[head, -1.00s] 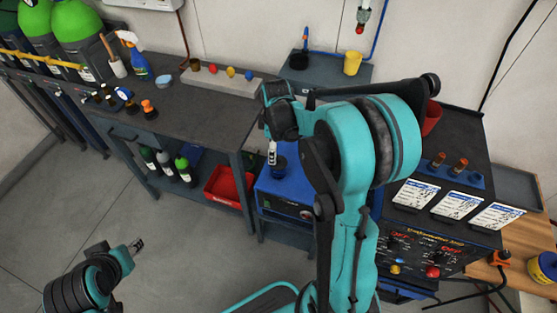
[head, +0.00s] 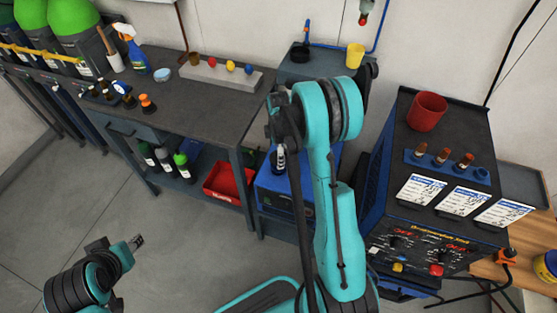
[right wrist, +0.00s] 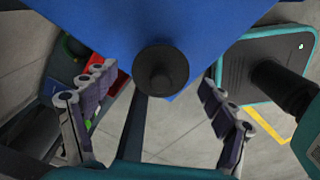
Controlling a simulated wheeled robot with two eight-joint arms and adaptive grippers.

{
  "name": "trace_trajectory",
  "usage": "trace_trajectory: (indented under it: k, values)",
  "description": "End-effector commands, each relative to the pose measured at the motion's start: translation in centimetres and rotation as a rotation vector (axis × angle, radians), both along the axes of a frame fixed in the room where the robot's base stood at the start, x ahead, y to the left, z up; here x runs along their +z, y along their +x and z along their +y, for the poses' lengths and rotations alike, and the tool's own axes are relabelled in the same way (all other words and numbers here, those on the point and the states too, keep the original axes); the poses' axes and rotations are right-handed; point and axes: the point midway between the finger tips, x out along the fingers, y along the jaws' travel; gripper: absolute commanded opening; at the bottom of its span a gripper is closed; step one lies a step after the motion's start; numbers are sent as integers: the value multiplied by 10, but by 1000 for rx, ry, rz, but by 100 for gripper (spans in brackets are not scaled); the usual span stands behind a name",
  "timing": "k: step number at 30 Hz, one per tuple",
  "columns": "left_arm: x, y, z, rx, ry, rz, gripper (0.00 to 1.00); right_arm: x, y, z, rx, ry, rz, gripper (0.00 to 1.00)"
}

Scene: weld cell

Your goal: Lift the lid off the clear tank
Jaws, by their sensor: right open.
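I cannot make out a clear tank or its lid for certain in either view. My right gripper (right wrist: 158,105) is open and empty, its two fingers spread wide to either side of a round black knob or cap (right wrist: 160,68). This knob stands out from a blue surface (right wrist: 95,25) and does not touch the fingers. In the head view my right gripper (head: 279,160) points down over a blue box (head: 272,188) beside the workbench, partly hidden by my arm. My left gripper (head: 137,241) is small, low at the left over the floor, away from everything.
The dark workbench (head: 190,105) carries a spray bottle, small bottles and a grey block with coloured balls. A red bin (head: 225,184) sits on its lower shelf. At the right, a blue control cabinet (head: 385,205) carries a red cup (head: 427,110) and cards. The floor (head: 190,250) is clear.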

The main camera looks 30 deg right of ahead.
Motion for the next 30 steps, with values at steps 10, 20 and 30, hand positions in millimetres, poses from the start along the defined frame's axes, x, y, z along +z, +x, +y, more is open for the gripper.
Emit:
trace_trajectory:
  k: [10, 20, 30]
  values:
    - [0, 0, 0, 0, 0, 0, 40, -1, 0, 0, 0, 0, 0, 50]
    - [0, 0, 0, 0, 0, 0, 40, -1, 0, 0, 0, 0, 0, 26]
    - [0, 0, 0, 0, 0, 0, 40, -2, 0, 0, 0, 0, -1, 22]
